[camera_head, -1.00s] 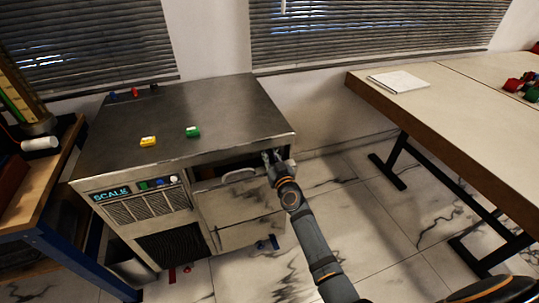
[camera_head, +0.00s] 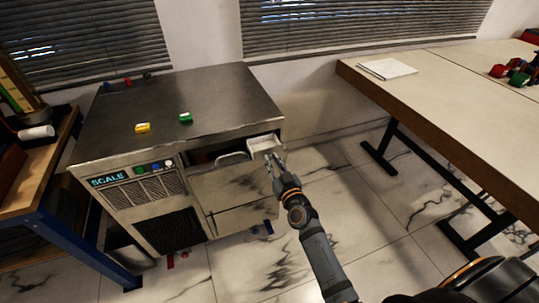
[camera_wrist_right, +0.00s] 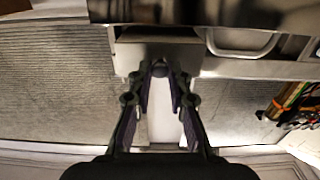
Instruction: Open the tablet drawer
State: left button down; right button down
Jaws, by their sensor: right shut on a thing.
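The tablet drawer (camera_head: 263,143) is a small, shallow, pale tray. It sticks out from the front right of the steel cabinet (camera_head: 225,95), just under the top, and its open inside shows. My right gripper (camera_head: 277,158) is at its front edge and shut on it. In the right wrist view the fingertips (camera_wrist_right: 160,72) close together against the front of the drawer (camera_wrist_right: 150,47). The exact part between the fingers is hidden. My left gripper is not in view.
A larger drawer front with a curved handle (camera_head: 232,158) lies just left. A long table (camera_head: 440,85) stands at the right. A blue-legged bench (camera_head: 50,230) is at the left. Open floor lies in front.

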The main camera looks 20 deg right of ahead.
jog(key=shift+s, duration=0.2)
jog(key=c, duration=1.3)
grip_release()
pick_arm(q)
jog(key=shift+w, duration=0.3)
pick_arm(e)
jog(key=shift+s+d, duration=0.15)
jog(key=shift+s, duration=3.55)
